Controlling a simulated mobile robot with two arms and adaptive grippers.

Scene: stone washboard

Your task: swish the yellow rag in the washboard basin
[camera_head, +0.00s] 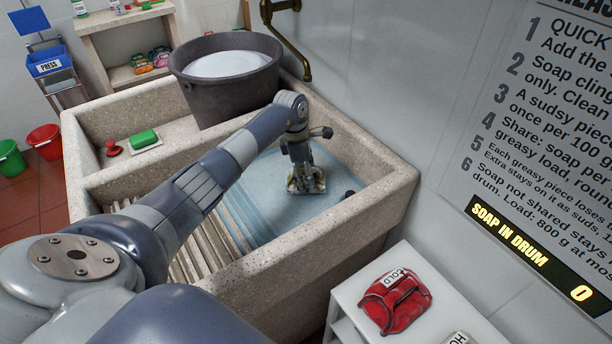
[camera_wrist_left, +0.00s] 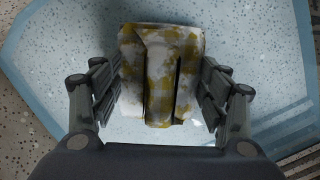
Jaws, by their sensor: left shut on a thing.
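My left gripper (camera_head: 302,168) reaches down into the washboard basin (camera_head: 392,190) and is shut on the yellow rag (camera_head: 306,184). In the left wrist view the rag (camera_wrist_left: 162,70) is folded, yellow and white checked, with whitish patches, and sits between the fingers of my left gripper (camera_wrist_left: 160,90). Pale blue water (camera_head: 262,190) lies under the rag. I cannot tell how far the rag is in the water. The ribbed stone washboard (camera_head: 205,250) slopes at the near left of the basin. My right gripper is not in view.
Green soap (camera_head: 144,138) and a red plug (camera_head: 113,148) lie on the left ledge. A red folded cloth (camera_head: 395,300) lies on the white shelf at front right. The wall bounds the right.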

